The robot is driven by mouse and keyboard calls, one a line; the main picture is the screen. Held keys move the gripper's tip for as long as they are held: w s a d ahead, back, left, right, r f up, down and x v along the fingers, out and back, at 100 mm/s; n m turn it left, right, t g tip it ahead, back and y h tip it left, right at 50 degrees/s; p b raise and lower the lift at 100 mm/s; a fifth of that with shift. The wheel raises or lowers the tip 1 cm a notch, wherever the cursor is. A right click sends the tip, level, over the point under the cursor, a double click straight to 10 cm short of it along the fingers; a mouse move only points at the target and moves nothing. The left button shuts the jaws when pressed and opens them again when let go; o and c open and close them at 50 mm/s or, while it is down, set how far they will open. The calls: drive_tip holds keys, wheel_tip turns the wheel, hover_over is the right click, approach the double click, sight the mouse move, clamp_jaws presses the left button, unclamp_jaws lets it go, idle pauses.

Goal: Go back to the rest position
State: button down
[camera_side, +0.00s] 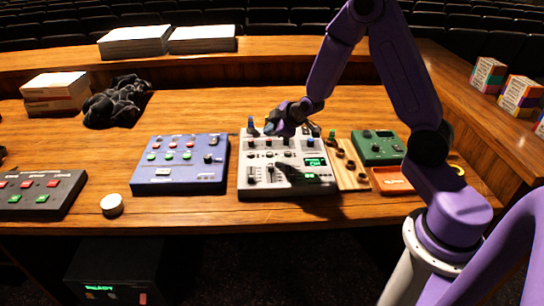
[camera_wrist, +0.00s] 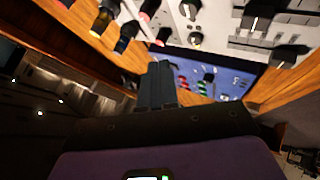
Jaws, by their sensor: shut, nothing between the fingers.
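My purple arm reaches in from the right in the side view. My gripper (camera_side: 270,127) is over the back edge of the white mixing console (camera_side: 300,186), close to the knobs there. In the wrist view my gripper (camera_wrist: 157,68) shows as dark fingers pressed together with nothing between them. The console (camera_wrist: 225,28) fills the top of the wrist view, with knobs and sliders. I cannot tell from the side view whether the fingertips touch a knob.
A blue button box (camera_side: 180,178) stands left of the console. A wooden peg board (camera_side: 349,178), a green box (camera_side: 378,147) and an orange tray (camera_side: 392,181) stand right of it. A white round cap (camera_side: 112,205) and a dark button box (camera_side: 40,192) lie farther left.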

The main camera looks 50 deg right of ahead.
drive_tip(key=s+a+r+n+g+y, duration=0.1)
drive_tip(key=s+a+r+g+y, duration=0.15)
drive_tip(key=s+a, duration=0.55)
drive_tip(key=s+a+r+n+g+y, duration=0.1)
drive_tip(key=s+a+r+g, duration=0.2)
drive_tip(key=s+a, duration=0.5)
drive_tip(key=s+d+r+n+g+h, duration=0.1)
drive_tip(key=s+r, duration=0.1)
drive_tip(key=s, duration=0.8)
drive_tip(key=s+d+r+n+g+h, duration=0.1)
drive_tip(key=s+d+r+g, duration=0.1)
drive_tip(key=s, duration=0.8)
drive_tip(key=shift+s+d+r+h, duration=0.3)
drive_tip(key=shift+s+r+h, duration=0.05)
drive_tip(key=shift+r, duration=0.1)
drive_tip(key=shift+g, duration=0.25)
